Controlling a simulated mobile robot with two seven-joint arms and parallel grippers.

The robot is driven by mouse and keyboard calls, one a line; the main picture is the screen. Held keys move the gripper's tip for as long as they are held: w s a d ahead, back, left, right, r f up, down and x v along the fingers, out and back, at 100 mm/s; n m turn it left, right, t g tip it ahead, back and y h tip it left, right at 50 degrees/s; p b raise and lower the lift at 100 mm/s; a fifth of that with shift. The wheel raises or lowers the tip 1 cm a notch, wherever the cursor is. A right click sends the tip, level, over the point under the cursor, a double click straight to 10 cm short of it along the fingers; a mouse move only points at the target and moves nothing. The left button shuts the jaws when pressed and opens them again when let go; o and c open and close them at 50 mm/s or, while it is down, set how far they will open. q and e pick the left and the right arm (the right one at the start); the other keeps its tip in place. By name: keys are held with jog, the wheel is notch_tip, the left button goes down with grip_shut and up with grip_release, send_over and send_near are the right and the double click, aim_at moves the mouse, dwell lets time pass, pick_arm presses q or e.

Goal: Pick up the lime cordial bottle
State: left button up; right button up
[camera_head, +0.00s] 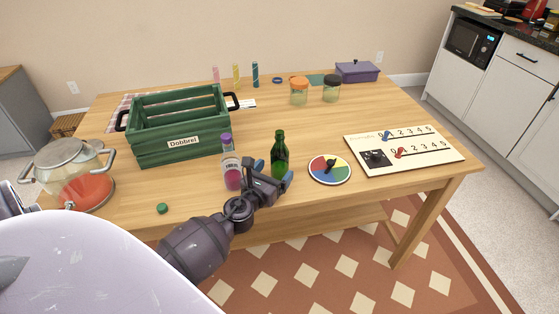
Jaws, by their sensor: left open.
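A green glass bottle (280,150), which fits the lime cordial bottle, stands upright near the front edge of the wooden table. Its label is not readable from here. My left gripper (273,174) is open at the bottle's lower part, with one finger to its left and the other at its right front. The gripper hides part of the bottle's base. I cannot tell whether the fingers touch it. My right gripper is not in view.
A green crate (184,149) stands behind left, and a pot (69,160) at far left. A coloured disc (330,170) and a number board (405,160) lie right. A green cap (162,208) lies near the front edge. Jars (299,97) stand behind; the middle is clear.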

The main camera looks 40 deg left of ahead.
aim_at(275, 169)
pick_arm(q)
jog(key=shift+w+a, duration=0.15)
jog(key=shift+w, duration=0.8)
jog(key=shift+w+a, duration=0.15)
jog(key=shift+w, duration=0.8)
jog(key=shift+c, duration=0.2)
jog(key=c, duration=0.9)
jog(key=shift+c, duration=1.1)
jog(key=shift+r, duration=0.15)
